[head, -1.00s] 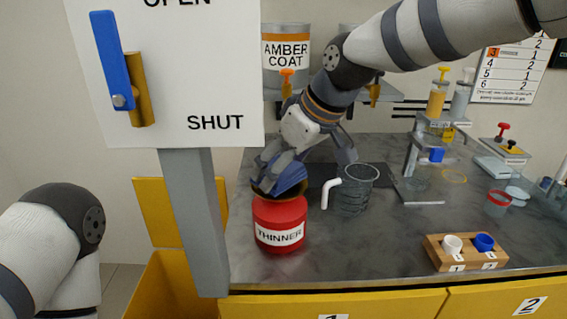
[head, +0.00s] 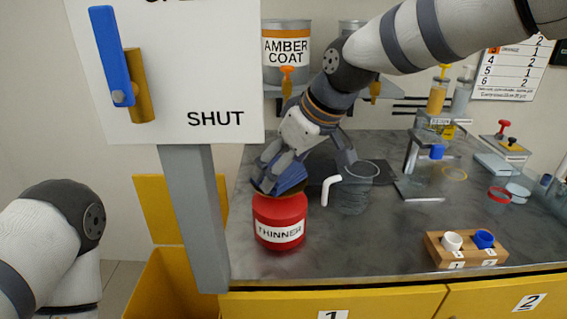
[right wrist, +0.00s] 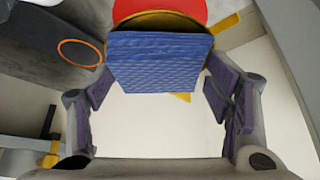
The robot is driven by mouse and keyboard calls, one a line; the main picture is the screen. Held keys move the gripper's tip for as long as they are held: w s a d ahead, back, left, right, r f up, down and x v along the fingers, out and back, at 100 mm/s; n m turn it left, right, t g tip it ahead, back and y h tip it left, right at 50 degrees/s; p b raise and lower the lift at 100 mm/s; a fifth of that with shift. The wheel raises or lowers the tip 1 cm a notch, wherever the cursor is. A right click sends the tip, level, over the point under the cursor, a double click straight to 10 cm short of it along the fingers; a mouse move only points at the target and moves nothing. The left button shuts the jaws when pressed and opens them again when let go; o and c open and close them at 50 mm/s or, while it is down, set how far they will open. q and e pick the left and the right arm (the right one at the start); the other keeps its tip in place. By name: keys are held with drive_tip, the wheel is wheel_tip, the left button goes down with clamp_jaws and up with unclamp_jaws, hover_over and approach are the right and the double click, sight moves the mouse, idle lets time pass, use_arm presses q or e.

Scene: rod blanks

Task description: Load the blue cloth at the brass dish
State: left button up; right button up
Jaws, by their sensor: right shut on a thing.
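The blue cloth (head: 289,179) is a folded, quilted pad, tilted at the brass dish on top of the red THINNER can (head: 280,221). The brass dish (head: 297,191) shows as a dark gold rim under the cloth. My right gripper (head: 305,164) is over the can, its fingers on either side of the cloth and shut on it. In the right wrist view the cloth (right wrist: 160,62) lies between the finger pads and covers most of the dish (right wrist: 158,20). I cannot tell whether the cloth touches the dish. My left arm shows at the left; its gripper is out of view.
A clear jug with a white handle (head: 331,190) stands just right of the can. A wooden block (head: 466,250) holds white and blue cups. The OPEN/SHUT board (head: 195,75) on its grey post (head: 195,220) stands close at left. The counter's front middle is clear.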

drive_tip(key=shift+f, duration=0.75)
idle(0.8)
use_arm(q)
drive_tip(key=shift+w+r, duration=0.25)
drive_tip(key=shift+w, duration=0.05)
use_arm(e)
drive_tip(key=shift+f, duration=0.25)
idle(1.7)
wheel_tip(320, 180, up, 6)
drive_tip(key=shift+r+p, duration=0.1)
drive_tip(key=shift+p, duration=0.45)
drive_tip(key=shift+r, duration=0.55)
use_arm(q)
drive_tip(key=shift+w+r+t, duration=0.4)
drive_tip(key=shift+w+r, duration=0.05)
drive_tip(key=shift+w, duration=0.05)
